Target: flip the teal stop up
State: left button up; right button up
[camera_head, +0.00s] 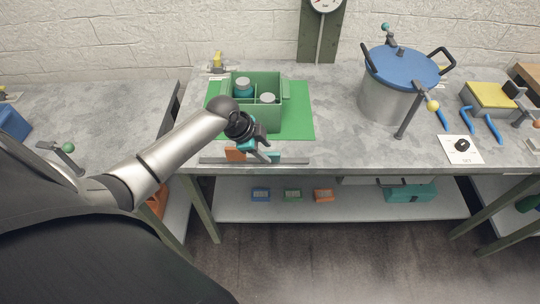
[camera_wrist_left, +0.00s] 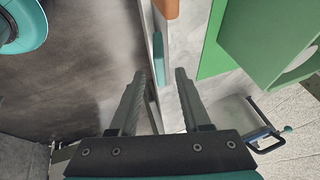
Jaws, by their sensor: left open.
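The teal stop (camera_head: 292,160) is a small flat piece on a metal rail at the front edge of the workbench, to the right of an orange stop (camera_head: 235,154). In the left wrist view the teal stop (camera_wrist_left: 158,58) lies just beyond my fingertips, close to the line between them; the orange stop (camera_wrist_left: 167,8) is farther up. My left gripper (camera_head: 272,156) is open and empty, over the rail beside the teal stop. Its two fingers also show in the wrist view (camera_wrist_left: 160,74). The gripper hides part of the rail in the head view. My right gripper does not show.
A green divided box (camera_head: 257,113) with jars stands on a green mat (camera_head: 300,122) behind the rail. A steel pot (camera_head: 388,98) with a blue lid stands to the right, near a post with a yellow knob (camera_head: 433,106). Bare bench lies between mat and pot.

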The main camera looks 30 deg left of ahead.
aim_at(269, 153)
pick_arm(q)
jog(key=shift+b+x, duration=0.35)
jog(key=shift+x, duration=1.55)
grip_shut()
